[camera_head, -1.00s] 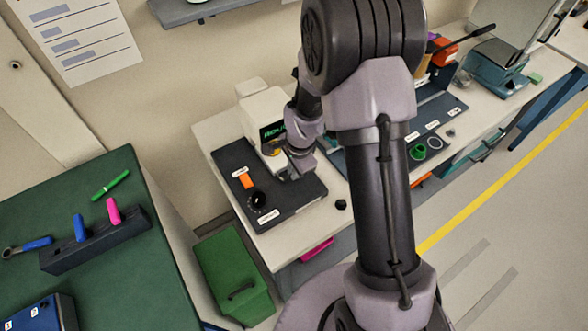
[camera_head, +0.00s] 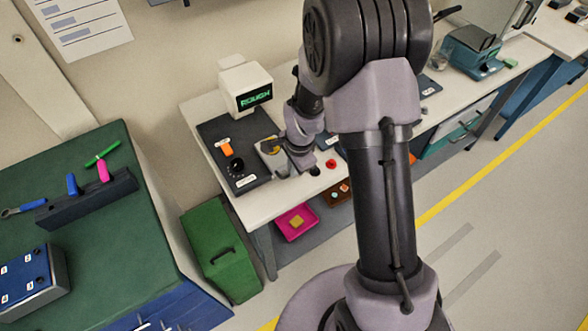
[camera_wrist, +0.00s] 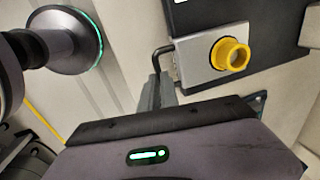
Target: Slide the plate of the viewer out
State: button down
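The viewer (camera_head: 246,88) is a white device with a dark screen reading ROUGH, standing on a dark base (camera_head: 210,131). Its pale metal plate (camera_head: 266,144) carries a yellow ring and sits out from under the white head. In the wrist view the plate (camera_wrist: 197,62) shows as a silver block bearing the yellow ring (camera_wrist: 230,54). A black bent handle (camera_wrist: 157,54) comes off its left side. My gripper (camera_wrist: 157,88) has its fingers around the handle's end and looks shut on it; the exact contact is partly hidden. In the head view my arm covers the fingertips.
An orange block (camera_head: 227,146) and a black knob (camera_head: 236,164) are on the base. A green bin (camera_head: 219,255) and green-topped bench (camera_head: 90,230) stand left. Open floor lies right.

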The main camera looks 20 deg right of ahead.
jog(key=c, duration=1.5)
grip_release()
jog(key=shift+s+d+f, duration=0.1)
jog(key=shift+s+f, duration=0.25)
jog(key=shift+s, duration=0.2)
jog(key=shift+c, duration=0.2)
jog(key=shift+w, duration=0.4)
jog(key=s+r+p, duration=0.1)
jog(key=r, duration=0.4)
jog(key=s+r+p, duration=0.1)
jog(key=r+p, duration=0.1)
jog(key=r, duration=0.4)
jog(key=r+p, duration=0.1)
jog(key=r, duration=0.5)
jog(key=shift+s+d+r+p, duration=0.1)
jog(key=shift+s+d+p, duration=0.3)
jog(key=s+a+r+n+t+b, duration=0.1)
jog(key=s+a+n+b, duration=0.1)
jog(key=s, duration=0.4)
jog(key=s+a+r+n+t+y+b, duration=0.1)
jog(key=s+a+r+n+b, duration=0.1)
jog(key=s+n+b, duration=0.3)
jog(key=s+a+r+n+t+b, duration=0.1)
jog(key=s+a+n+b, duration=0.1)
jog(key=s, duration=0.5)
jog(key=shift+s+a+r+n+t+y+b, duration=0.15)
jog(key=shift+s+r+n+t+y+b, duration=0.2)
jog(key=shift+n+b, duration=0.75)
